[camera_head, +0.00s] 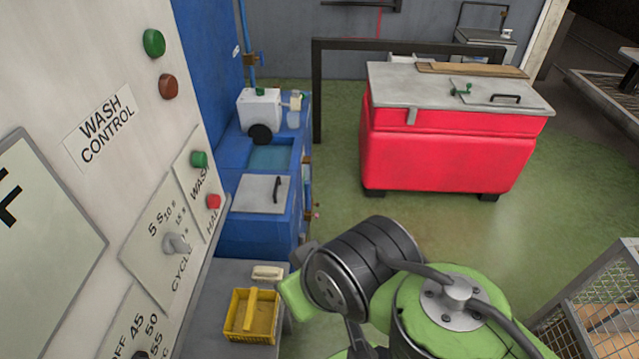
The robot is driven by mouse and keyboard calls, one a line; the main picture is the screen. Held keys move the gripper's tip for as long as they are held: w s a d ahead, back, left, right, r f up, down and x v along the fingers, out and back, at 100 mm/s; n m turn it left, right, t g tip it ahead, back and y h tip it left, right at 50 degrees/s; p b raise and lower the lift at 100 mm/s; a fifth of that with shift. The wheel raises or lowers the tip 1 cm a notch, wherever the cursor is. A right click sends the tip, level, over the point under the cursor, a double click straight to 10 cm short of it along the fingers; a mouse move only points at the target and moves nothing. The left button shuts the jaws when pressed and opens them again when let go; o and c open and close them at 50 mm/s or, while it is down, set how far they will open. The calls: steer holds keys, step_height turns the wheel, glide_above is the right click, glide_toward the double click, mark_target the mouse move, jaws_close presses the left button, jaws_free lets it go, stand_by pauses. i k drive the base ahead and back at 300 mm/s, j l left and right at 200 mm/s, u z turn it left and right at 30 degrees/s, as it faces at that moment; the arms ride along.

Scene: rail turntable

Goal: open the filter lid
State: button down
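A flat grey lid (258,193) with a dark upright handle (277,189) lies on top of the low blue unit (262,235) left of centre. It looks shut. Another grey cover (420,88) lies over the red tub (440,155) at the right and has a hatch with a black handle (505,98). That hatch also looks shut. No label shows which one is the filter lid. My green and dark arm fills the lower middle, in front of the blue unit and to its right. My gripper is not visible.
A white control panel (95,80) with buttons and knobs stands close at the left. A yellow basket (252,315) and a pale brush-like block (267,272) sit on a grey surface below the blue unit. A mesh cage (600,310) stands at lower right. Green floor (335,190) is clear between the units.

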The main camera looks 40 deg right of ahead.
mark_target(256, 194)
steer(key=z, duration=0.5)
steer(key=i+l, duration=0.3)
steer(key=i, duration=0.2)
steer(key=i+l, duration=0.3)
steer(key=i, duration=0.2)
steer(key=z, duration=0.05)
